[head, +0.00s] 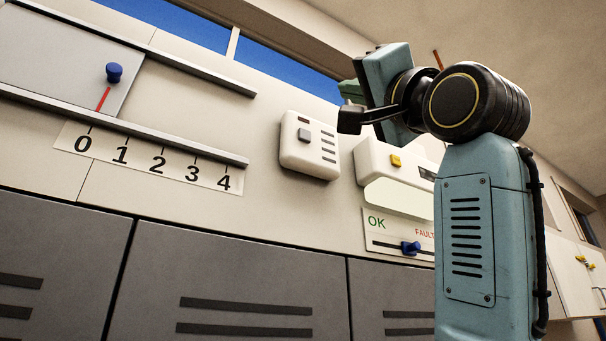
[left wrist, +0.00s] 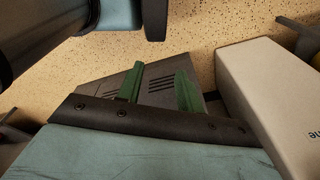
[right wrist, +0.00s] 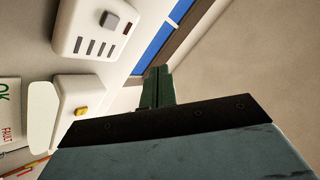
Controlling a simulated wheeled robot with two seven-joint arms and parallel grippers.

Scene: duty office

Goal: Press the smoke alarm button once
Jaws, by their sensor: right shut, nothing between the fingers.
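A white wall box with a grey square button (head: 304,135) and dark slots is on the wall in the middle of the head view; its button also shows at the top of the right wrist view (right wrist: 109,20). A second white box with a yellow button (head: 396,160) is to its right, also in the right wrist view (right wrist: 81,112). No label shows which is the smoke alarm. My right gripper (head: 350,90) is shut and empty, above and right of the slotted box, apart from both boxes. My left gripper (left wrist: 160,88) is open and empty, away from the wall boxes.
A slider panel with a blue knob (head: 114,72) and a 0 to 4 scale is at left. An OK/FAULT slider (head: 410,248) is below the yellow-button box. Grey lockers (head: 240,290) line the wall below. A pale box (left wrist: 270,90) is near my left gripper.

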